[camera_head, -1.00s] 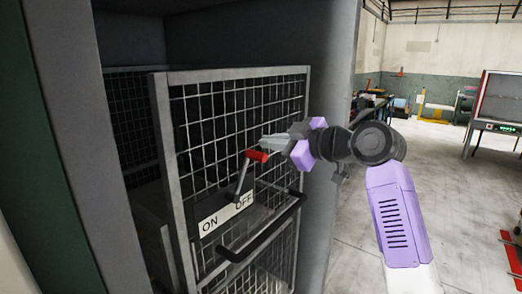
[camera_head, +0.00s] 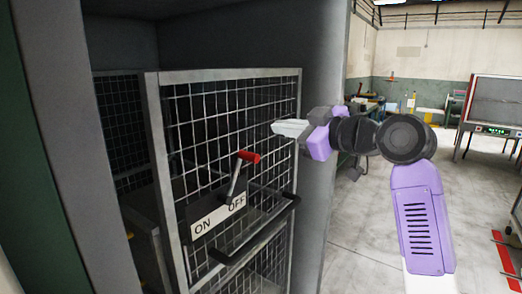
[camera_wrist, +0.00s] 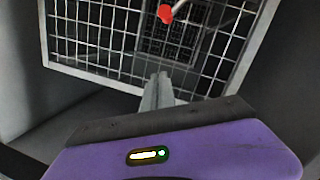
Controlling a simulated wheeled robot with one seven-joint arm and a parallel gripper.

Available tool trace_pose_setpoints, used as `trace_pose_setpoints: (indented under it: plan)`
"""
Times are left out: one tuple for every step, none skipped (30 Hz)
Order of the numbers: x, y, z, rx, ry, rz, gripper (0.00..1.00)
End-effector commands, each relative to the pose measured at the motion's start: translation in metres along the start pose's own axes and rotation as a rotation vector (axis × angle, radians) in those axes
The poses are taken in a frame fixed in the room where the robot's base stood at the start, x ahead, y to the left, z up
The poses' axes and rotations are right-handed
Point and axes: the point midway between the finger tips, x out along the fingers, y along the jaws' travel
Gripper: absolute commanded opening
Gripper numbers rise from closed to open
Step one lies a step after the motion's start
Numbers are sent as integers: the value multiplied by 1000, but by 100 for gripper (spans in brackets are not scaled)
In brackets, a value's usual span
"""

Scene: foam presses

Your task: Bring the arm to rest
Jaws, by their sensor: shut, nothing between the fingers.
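My gripper (camera_head: 276,128) is shut and empty. In the head view its fingertips are in front of the mesh door, up and to the right of the lever, apart from it. In the wrist view the closed fingers (camera_wrist: 158,78) point toward the mesh, with the lever's red knob (camera_wrist: 165,13) at the top edge. The lever (camera_head: 240,172) has a red handle and stands tilted up to the right on its ON/OFF plate (camera_head: 217,215), with its red end above the OFF side.
The mesh door (camera_head: 230,72) stands slightly open in the grey cabinet (camera_head: 323,110); a dark bar handle (camera_head: 255,235) juts out below the lever plate. Open concrete floor (camera_head: 365,225) lies to the right. A press with a lit panel (camera_head: 495,130) stands at the far right.

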Motion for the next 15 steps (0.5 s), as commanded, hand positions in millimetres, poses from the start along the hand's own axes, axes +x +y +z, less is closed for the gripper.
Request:
trace_pose_setpoints:
  plan:
    - [-4,12,-12,12,32,53,0]
    - [-7,18,-18,25,52,88,0]
    - [-11,25,-19,47,75,134,0]
    - [-14,28,-17,68,91,165,0]
    - [-17,30,-13,88,106,197,0]
    - [-21,32,-7,113,123,233,0]
    - [-24,33,-3,131,135,256,0]
    - [-27,33,2,147,145,279,0]
    - [-31,32,10,169,158,308,0]
    - [-34,31,16,186,166,329,0]
    - [-37,30,23,203,175,350,0]
    - [-42,27,32,225,185,378,0]
    - [-46,24,41,243,193,398,0]
    - [-50,21,49,259,201,420,0]
    - [-57,15,62,284,209,447,0]
